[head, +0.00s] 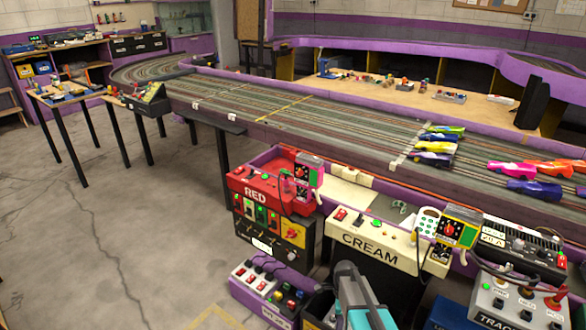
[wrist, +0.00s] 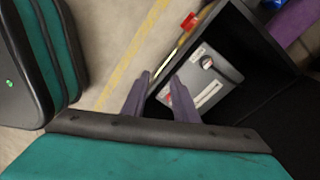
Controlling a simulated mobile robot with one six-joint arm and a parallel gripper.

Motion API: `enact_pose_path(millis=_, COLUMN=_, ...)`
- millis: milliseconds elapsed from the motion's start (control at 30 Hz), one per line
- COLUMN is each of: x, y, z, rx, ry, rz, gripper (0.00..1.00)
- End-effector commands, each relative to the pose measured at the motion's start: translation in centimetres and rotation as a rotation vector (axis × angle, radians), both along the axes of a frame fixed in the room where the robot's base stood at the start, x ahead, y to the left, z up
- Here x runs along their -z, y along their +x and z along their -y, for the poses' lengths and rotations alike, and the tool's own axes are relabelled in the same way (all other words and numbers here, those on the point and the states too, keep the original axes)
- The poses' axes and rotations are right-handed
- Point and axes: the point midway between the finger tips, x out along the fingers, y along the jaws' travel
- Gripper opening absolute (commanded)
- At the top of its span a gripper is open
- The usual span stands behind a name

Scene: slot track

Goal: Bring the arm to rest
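My gripper (wrist: 160,78) shows in the wrist view with its two dark purple fingers apart and nothing visible between them. Beyond the fingers is a black open compartment with a grey box (wrist: 212,80) inside; whether the fingers touch anything there I cannot tell. My own teal and black arm parts fill the left and bottom of the wrist view. In the head view, my teal and grey arm is folded low at the bottom middle, and the gripper itself cannot be made out there.
Close to my arm in the head view stand the CREAM console (head: 372,240), the RED console (head: 262,190) and a purple switch box (head: 262,292). The slot track (head: 260,104) with several cars runs behind them. Open concrete floor (head: 120,230) lies to the left.

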Motion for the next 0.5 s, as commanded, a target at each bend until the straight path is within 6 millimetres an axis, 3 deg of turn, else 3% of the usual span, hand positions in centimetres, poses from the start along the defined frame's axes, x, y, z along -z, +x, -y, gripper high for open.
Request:
enact_pose_path(millis=33, x=-0.4, y=-1.5, z=0.0, rx=-0.056, ry=0.006, rz=-0.014, gripper=0.27)
enact_pose_path(millis=500, x=-0.2, y=-12.2, z=-0.1, rx=-0.611, ry=0.111, rz=-0.132, gripper=0.27)
